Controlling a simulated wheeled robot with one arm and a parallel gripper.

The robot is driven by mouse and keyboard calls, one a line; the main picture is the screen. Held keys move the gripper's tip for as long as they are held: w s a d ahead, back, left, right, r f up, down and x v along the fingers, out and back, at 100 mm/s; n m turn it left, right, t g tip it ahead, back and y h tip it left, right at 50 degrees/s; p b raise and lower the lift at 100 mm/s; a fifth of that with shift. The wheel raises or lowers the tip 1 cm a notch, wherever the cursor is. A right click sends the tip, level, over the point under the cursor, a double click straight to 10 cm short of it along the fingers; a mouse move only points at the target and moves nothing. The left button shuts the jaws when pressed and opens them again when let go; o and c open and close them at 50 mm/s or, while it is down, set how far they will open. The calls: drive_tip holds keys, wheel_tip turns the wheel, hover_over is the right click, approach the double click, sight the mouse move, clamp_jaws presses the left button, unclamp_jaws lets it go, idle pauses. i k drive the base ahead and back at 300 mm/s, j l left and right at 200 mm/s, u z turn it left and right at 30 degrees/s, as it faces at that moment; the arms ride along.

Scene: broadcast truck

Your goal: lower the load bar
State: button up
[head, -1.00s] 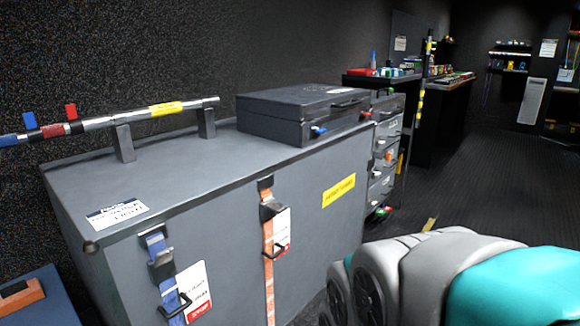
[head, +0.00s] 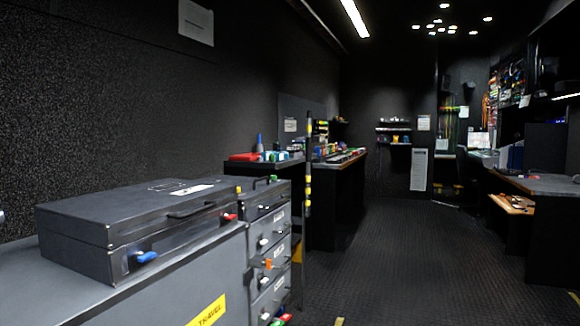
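The silver bar with coloured bands that lay on two brackets on the grey cabinet (head: 190,290) is out of view now, except perhaps a small pale bit at the far left edge. A thin upright pole (head: 308,165) with yellow and black bands stands beside the grey drawer unit. I cannot tell which of the two is the load bar. A yellow label reading TRAVEL (head: 208,312) is on the cabinet front. My gripper is not in view.
A dark flat case (head: 75,222) with blue and red latches lies on the cabinet. The drawer unit (head: 280,235) stands beyond it, then dark counters (head: 335,195) with small items. The floor aisle (head: 400,260) is clear; a desk (head: 545,186) stands at right.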

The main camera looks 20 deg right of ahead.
sight(309, 114)
drive_tip(key=i+l+z, duration=0.4)
drive_tip(key=i+l, duration=0.5)
